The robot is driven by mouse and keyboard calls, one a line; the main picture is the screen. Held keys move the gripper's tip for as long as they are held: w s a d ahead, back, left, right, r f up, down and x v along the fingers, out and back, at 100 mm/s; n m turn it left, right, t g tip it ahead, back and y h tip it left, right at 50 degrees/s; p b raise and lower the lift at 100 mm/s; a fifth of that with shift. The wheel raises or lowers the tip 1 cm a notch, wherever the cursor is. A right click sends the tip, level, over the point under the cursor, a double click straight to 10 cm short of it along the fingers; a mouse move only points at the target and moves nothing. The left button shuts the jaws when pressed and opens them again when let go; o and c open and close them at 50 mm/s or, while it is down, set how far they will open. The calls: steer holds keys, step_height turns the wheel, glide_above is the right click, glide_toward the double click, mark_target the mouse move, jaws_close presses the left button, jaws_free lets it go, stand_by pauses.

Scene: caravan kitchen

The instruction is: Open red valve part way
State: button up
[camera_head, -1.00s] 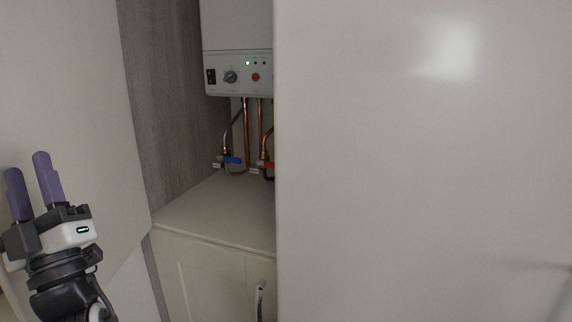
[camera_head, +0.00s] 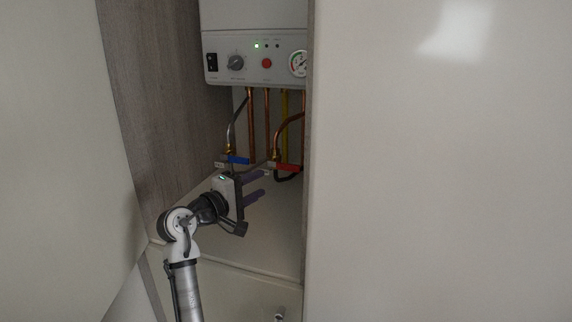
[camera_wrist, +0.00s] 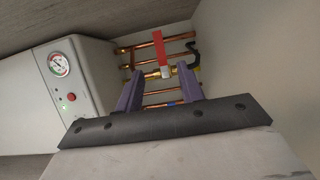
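The red valve (camera_head: 287,167) has a flat red lever lying about level on a pipe under the boiler. In the wrist view the red lever (camera_wrist: 159,47) shows just beyond my fingertips, close to the gap between them. My gripper (camera_head: 259,184) reaches into the cupboard below and left of the red lever, its purple fingers pointing right. In the wrist view my gripper (camera_wrist: 161,80) has its two fingers clearly apart, with nothing held between them. It appears not to touch the lever.
A blue valve lever (camera_head: 238,160) sits left of the red one; it shows partly in the wrist view (camera_wrist: 172,103). The boiler (camera_head: 255,45) hangs above, with copper pipes (camera_head: 250,125) below it. A white panel (camera_head: 440,180) borders the opening on the right. The shelf (camera_head: 270,230) is clear.

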mark_target(290, 168)
steer(key=p+x, duration=0.2)
steer(key=x, duration=1)
steer(key=shift+s+r+p, duration=0.1)
steer(key=shift+r+p, duration=0.05)
steer(key=shift+p, duration=0.2)
steer(key=shift+w+d, duration=0.45)
steer(key=shift+w, duration=0.1)
steer(key=shift+c, duration=0.5)
jaws_close()
